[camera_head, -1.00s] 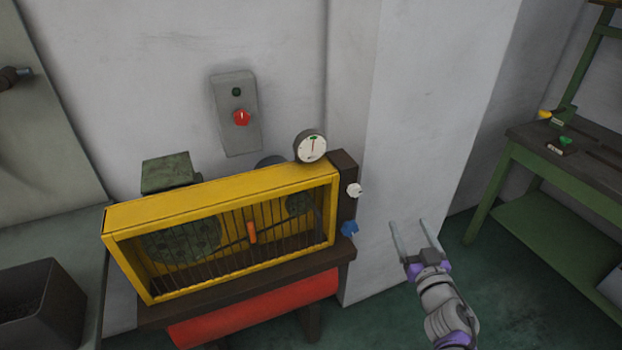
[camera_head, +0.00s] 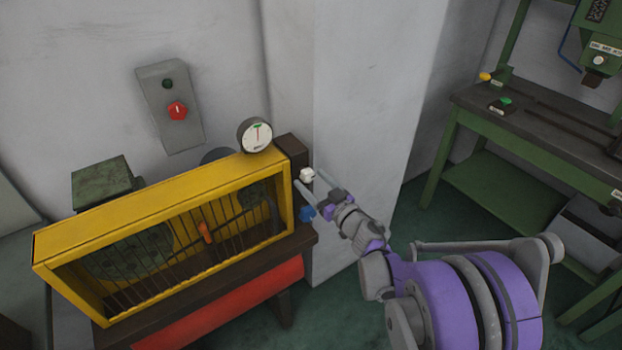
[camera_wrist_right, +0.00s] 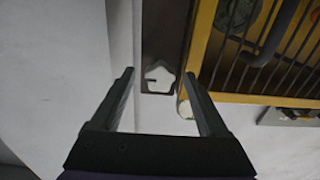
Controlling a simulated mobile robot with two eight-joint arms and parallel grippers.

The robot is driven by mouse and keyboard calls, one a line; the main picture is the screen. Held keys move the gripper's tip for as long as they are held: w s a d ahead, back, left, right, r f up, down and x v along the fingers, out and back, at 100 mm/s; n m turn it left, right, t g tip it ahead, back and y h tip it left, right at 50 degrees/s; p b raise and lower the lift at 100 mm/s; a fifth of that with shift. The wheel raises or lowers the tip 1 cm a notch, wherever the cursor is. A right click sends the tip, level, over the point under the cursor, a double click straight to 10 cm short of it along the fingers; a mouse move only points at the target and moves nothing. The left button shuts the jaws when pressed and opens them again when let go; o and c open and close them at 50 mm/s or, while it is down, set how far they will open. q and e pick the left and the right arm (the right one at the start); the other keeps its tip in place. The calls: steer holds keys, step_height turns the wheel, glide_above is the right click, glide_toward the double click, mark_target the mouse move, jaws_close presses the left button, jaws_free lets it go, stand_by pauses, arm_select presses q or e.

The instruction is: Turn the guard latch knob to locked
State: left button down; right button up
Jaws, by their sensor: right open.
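The white star-shaped knob (camera_head: 307,175) is on the dark post (camera_head: 292,150) at the right end of the yellow guard (camera_head: 165,205). It also shows in the right wrist view (camera_wrist_right: 160,77), with a short dark mark at its left. My right gripper (camera_head: 309,177) is open, with its fingertips on either side of the knob in the head view. A blue knob (camera_head: 307,213) sits below the white one. My left gripper is not in view.
A grey wall box (camera_head: 170,105) with a red knob is behind. The pale pillar (camera_head: 365,120) stands close behind my right gripper. A green workbench (camera_head: 520,125) is at the right.

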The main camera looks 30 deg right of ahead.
steer(key=shift+w, duration=0.5)
jaws_close()
